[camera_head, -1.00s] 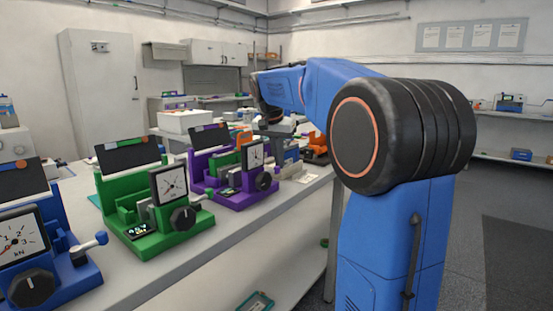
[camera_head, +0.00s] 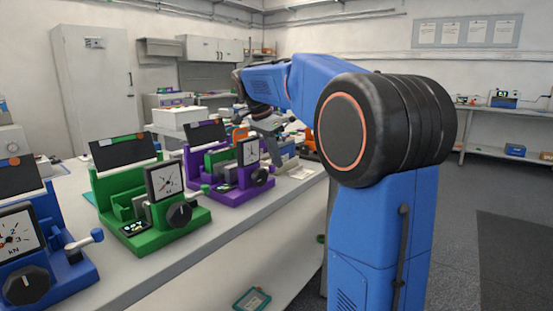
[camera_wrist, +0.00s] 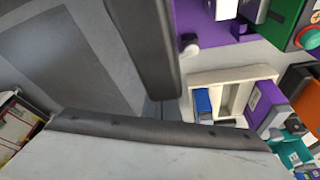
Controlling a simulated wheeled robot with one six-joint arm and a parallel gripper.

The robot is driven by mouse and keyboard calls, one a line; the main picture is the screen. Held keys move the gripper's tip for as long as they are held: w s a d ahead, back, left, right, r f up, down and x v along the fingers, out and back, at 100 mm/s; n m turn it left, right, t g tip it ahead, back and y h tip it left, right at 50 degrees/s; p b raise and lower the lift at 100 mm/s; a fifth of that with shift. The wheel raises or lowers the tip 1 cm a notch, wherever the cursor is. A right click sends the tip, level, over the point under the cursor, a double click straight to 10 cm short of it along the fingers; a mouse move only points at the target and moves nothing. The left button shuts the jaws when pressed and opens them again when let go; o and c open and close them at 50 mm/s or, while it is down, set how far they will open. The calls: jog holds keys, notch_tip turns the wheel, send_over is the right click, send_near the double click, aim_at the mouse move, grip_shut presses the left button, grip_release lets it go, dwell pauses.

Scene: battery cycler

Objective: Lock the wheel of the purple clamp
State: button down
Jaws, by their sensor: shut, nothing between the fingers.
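The purple clamp (camera_head: 243,196) stands on the bench beyond the green clamp, with a dial gauge (camera_head: 248,151) and a black wheel (camera_head: 260,177) on its right side. In the wrist view its purple base (camera_wrist: 202,28) shows at the top, with a small dark knob-like end (camera_wrist: 188,45) beside my dark gripper part. My gripper (camera_head: 270,122) is small in the head view, behind and above the purple clamp, apart from the wheel. It appears shut and empty. Its fingertips are hard to make out.
The green clamp (camera_head: 150,238) and blue clamp (camera_head: 75,275) stand nearer on the bench. A cream tray (camera_wrist: 232,80) with a blue item lies beside the purple clamp. Orange and purple devices crowd the bench beyond. Open floor (camera_head: 490,200) lies to the right.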

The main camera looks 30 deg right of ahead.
jog(key=shift+w+a, duration=0.4)
jog(key=shift+w, duration=0.25)
jog(key=d, duration=0.4)
jog(key=shift+s, duration=0.35)
jog(key=v, duration=1)
jog(key=shift+w, duration=0.2)
